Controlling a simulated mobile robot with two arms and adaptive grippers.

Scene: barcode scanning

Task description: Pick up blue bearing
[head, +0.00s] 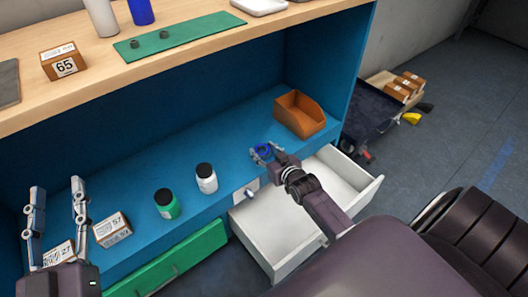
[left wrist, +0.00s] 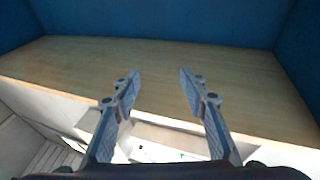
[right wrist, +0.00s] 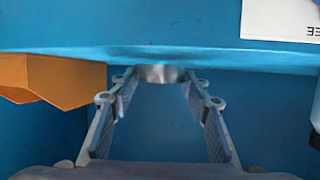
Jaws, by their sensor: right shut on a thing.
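The orange bin (head: 299,114) stands right of the bearing. A white bottle (head: 206,180), a green bottle (head: 167,206) and a labelled box (head: 112,230) stand to its left. An open white drawer (head: 262,236) juts out below. A green mat (head: 190,33) lies on the upper top.

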